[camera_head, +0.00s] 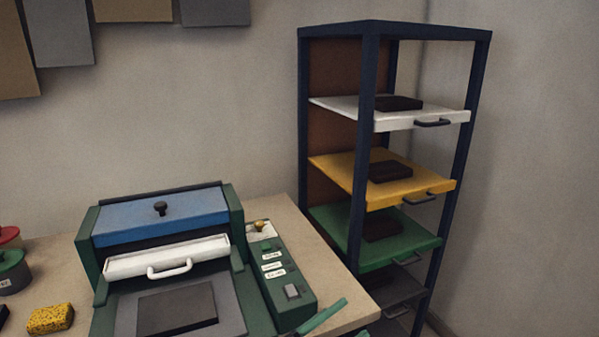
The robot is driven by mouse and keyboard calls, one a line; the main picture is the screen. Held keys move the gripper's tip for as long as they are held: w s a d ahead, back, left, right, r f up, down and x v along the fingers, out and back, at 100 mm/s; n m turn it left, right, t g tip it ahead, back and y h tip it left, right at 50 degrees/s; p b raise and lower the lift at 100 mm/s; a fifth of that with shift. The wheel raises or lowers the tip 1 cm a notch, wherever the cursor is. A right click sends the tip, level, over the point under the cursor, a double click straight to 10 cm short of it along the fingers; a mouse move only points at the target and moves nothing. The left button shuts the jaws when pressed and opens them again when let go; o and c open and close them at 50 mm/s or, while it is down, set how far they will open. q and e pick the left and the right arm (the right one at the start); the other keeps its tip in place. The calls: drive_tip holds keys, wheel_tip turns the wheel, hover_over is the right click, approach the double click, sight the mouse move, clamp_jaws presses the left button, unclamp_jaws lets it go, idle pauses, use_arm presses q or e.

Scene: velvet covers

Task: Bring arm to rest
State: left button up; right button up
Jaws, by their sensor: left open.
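Of my left gripper (326,316), only a small green part shows at the bottom edge, right of the green machine and over the table's right end. It is open, and I see nothing between its fingers. The rest of the left arm is out of the picture. My right gripper is not in view.
A green press-like machine (165,262) with a white-handled drawer and a dark block stands on the table (300,240). A yellow sponge (50,319) lies at left. A blue rack (369,150) with coloured shelves holding dark blocks stands at right.

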use_arm(q)
drive_tip(key=s+a+f+n+t+y, duration=0.3)
drive_tip(key=a+f+n+t+y, duration=0.2)
drive_tip(key=a+f+n+y, duration=0.8)
drive_tip(key=s+a+f+n+g+y, duration=0.1)
drive_tip(key=s+a+f+n+g, duration=0.2)
drive_tip(key=s+a+f, duration=0.2)
drive_tip(key=s+a+f+n+g+y+p, duration=0.1)
drive_tip(key=s+a+f+n+g+y, duration=0.1)
drive_tip(key=s+a+f, duration=0.4)
drive_tip(key=s+f+n+g, duration=0.1)
drive_tip(key=s+f, duration=0.1)
drive_tip(key=s, duration=0.3)
drive_tip(key=shift+a+f+n+y+p, duration=0.15)
drive_tip(key=shift+f+n+y+p, duration=0.15)
drive_tip(key=shift+f, duration=0.1)
